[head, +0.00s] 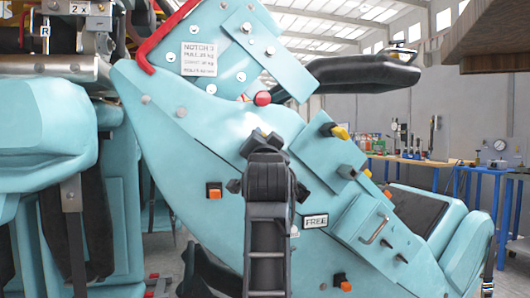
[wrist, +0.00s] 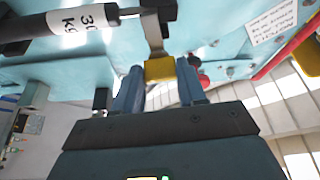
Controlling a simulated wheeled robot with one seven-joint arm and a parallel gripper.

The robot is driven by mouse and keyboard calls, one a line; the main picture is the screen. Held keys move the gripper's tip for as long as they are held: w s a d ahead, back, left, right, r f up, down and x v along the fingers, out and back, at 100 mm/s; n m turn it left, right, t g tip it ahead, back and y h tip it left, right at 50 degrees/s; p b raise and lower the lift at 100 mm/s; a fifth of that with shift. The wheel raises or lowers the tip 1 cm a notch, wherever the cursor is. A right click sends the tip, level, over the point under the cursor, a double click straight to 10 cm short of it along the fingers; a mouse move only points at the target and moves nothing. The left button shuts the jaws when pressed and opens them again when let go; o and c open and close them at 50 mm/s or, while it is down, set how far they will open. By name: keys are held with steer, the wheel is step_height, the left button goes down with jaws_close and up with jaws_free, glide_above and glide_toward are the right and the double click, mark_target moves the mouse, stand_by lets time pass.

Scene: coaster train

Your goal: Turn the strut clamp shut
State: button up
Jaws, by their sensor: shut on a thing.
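In the wrist view, my gripper (wrist: 160,72) has its two blue fingers on either side of a yellow grip (wrist: 160,69) and is shut on it. The grip sits at the end of a pale metal lever (wrist: 154,32), which runs up to a dark clamp body (wrist: 158,9); I take this for the strut clamp. A black strut (wrist: 30,32) with a white "30 kg" label lies to the left, its thin rod pointing toward the clamp. In the head view, my arm stands before the turquoise panel; the fingers, grip and clamp cannot be made out there.
A red ball knob (head: 262,98) sits on the panel and shows close beside my right-hand finger in the wrist view (wrist: 204,81). A red bar (head: 151,55) edges the panel. Yellow knobs (head: 340,133), a "FREE" plate (head: 315,221) and a black padded arm (head: 362,72) are to the right.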

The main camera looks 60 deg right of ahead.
steer(key=shift+m+g+b, duration=0.4)
steer(key=shift+m, duration=0.4)
steer(key=o, duration=1.1)
steer(key=shift+c, duration=0.2)
steer(key=v, duration=0.7)
steer(key=shift+a+b, duration=0.35)
steer(key=shift+b, duration=0.1)
steer(key=shift+s+f, duration=0.1)
